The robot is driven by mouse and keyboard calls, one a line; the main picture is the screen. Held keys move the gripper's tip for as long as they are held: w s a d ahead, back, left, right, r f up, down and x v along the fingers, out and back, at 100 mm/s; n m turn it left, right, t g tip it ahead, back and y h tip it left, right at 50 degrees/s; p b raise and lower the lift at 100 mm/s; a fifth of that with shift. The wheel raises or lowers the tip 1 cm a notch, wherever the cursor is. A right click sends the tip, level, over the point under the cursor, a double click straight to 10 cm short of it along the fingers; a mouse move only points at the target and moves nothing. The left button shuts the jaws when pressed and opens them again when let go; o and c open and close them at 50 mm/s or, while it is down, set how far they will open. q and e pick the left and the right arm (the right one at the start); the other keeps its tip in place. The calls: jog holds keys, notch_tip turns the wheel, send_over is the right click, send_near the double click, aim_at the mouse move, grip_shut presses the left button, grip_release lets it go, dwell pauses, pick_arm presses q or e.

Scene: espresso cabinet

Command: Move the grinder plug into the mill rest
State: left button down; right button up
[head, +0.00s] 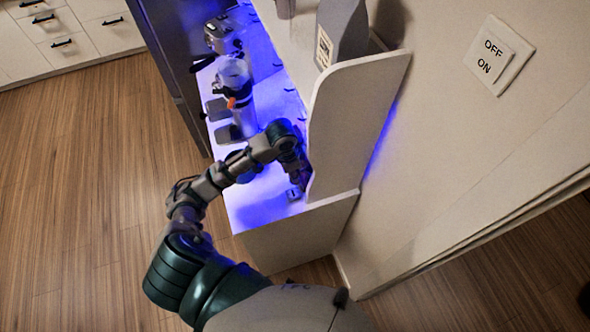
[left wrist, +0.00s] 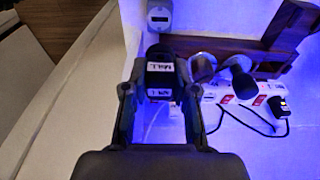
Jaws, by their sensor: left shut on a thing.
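My left gripper (head: 299,178) reaches down inside the lit cabinet, close to its white end panel; its fingers are partly hidden in the head view. In the left wrist view, the gripper (left wrist: 158,88) is shut on a dark plug (left wrist: 160,93) with a white label. Another dark block (left wrist: 159,67) with a white label reading MILL, seemingly the mill rest, shows directly beyond it and lines up with it. Whether the plug is seated in the rest or only in front of it I cannot tell. My right gripper is not in view.
A white power strip (left wrist: 240,98) with red switches, a black plug (left wrist: 279,106) and cable lies at the right in the wrist view. A wooden rack (left wrist: 225,45) stands behind. The grinder (head: 236,80) is farther along the counter. The end panel (head: 350,125) is close by.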

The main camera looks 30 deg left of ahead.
aim_at(291, 182)
pick_arm(q)
jog(key=shift+s+d+r, duration=0.1)
jog(key=shift+s+r, duration=0.1)
jog(key=shift+s, duration=0.5)
jog(key=shift+w+f, duration=0.15)
jog(key=shift+f, duration=0.15)
jog(key=f, duration=0.2)
jog(key=a+b, duration=0.1)
jog(key=shift+w+f, duration=0.4)
jog(key=shift+s+f, duration=0.1)
jog(key=shift+f, duration=0.3)
jog(key=shift+s+d+f, duration=0.1)
jog(key=shift+f, duration=0.5)
jog(key=shift+d+f+b, duration=0.25)
jog(key=shift+f+b, duration=0.05)
jog(key=shift+f, duration=0.1)
jog(key=shift+a, duration=0.2)
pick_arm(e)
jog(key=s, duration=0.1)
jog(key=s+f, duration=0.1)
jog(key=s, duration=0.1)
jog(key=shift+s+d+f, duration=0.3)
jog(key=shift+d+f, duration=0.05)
